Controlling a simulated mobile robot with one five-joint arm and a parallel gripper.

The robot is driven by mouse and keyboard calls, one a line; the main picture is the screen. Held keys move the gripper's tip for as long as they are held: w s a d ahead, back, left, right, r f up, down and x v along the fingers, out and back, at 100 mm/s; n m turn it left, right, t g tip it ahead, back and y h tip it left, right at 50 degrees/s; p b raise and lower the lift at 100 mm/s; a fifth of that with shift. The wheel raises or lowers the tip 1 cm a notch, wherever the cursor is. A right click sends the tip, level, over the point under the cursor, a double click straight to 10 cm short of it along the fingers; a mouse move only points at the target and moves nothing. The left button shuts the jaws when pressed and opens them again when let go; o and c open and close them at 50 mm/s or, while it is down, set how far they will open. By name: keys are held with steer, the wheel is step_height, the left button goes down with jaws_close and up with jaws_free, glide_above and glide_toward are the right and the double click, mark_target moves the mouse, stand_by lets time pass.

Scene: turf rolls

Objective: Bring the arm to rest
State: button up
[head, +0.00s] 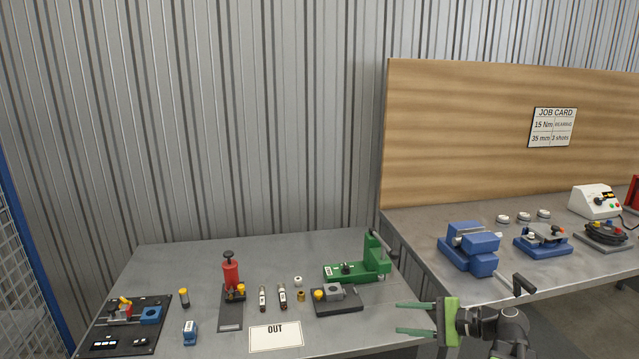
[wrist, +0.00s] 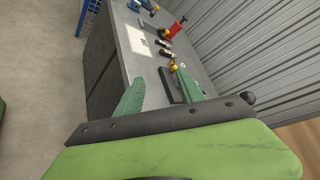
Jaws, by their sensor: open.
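My gripper (head: 414,318) has two green fingers on a lighter green body. In the head view it is at the lower right, near the right front part of the grey left table (head: 200,262). The fingers point left, stand apart and hold nothing. In the wrist view my gripper (wrist: 158,90) spans the picture, with its fingers pointing up toward the table. I cannot tell its exact height above the tabletop. My dark arm runs to the right of the gripper in the head view.
A grey block fixture (head: 336,298) and a green press (head: 362,262) stand left of my gripper. An OUT card (head: 276,337) lies at the front. On the right bench, a blue vise (head: 470,248) has a handle sticking out toward my arm. A wooden panel (head: 470,130) stands behind.

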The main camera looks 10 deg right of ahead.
steer(key=s+a+f+n+g+h+p, duration=0.1)
steer(key=s+a+f+n+g+h, duration=0.25)
steer(key=a, duration=0.75)
steer(key=a+f+n+g+h+p, duration=0.2)
steer(key=a+f+n+g, duration=0.3)
steer(key=a, duration=0.6)
steer(key=s+d+f+n+h, duration=0.1)
steer(key=d+f+n+h, duration=0.3)
steer(key=d, duration=0.4)
steer(key=shift+d+n+h, duration=0.3)
steer(key=shift+n+h, duration=0.45)
steer(key=shift+h, duration=0.4)
steer(key=shift+d+f, duration=0.1)
